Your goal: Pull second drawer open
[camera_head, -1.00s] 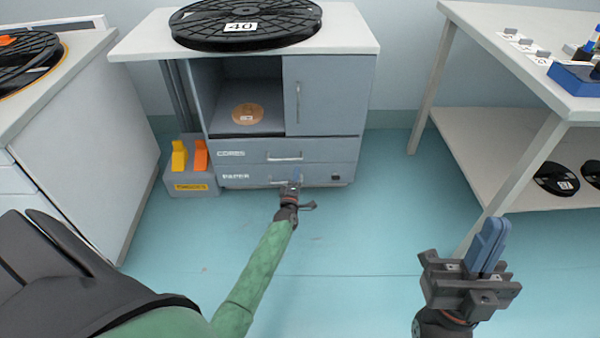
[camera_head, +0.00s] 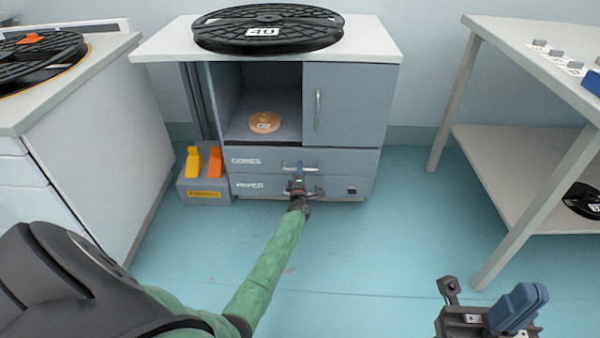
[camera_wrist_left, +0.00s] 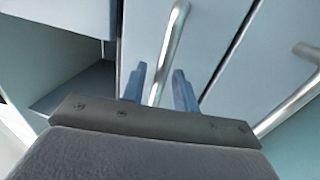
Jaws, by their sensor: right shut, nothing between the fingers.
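The grey cabinet has two stacked drawers that look shut: the upper one marked CORES (camera_head: 260,160) and the lower one marked PAPER (camera_head: 255,187). My left gripper (camera_head: 298,172) is in front of them. In the left wrist view its two blue fingers (camera_wrist_left: 159,88) are apart. A bar handle (camera_wrist_left: 169,48) runs between them; it appears to be the upper drawer's. I cannot tell how deep the fingers reach around it. The lower drawer's handle (camera_wrist_left: 290,103) is to the right in that view. My right gripper (camera_head: 520,306) is shut and empty, away from the cabinet.
An orange-brown disc (camera_head: 264,122) sits in the open compartment beside a shut door (camera_head: 345,105). The floor in front is clear.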

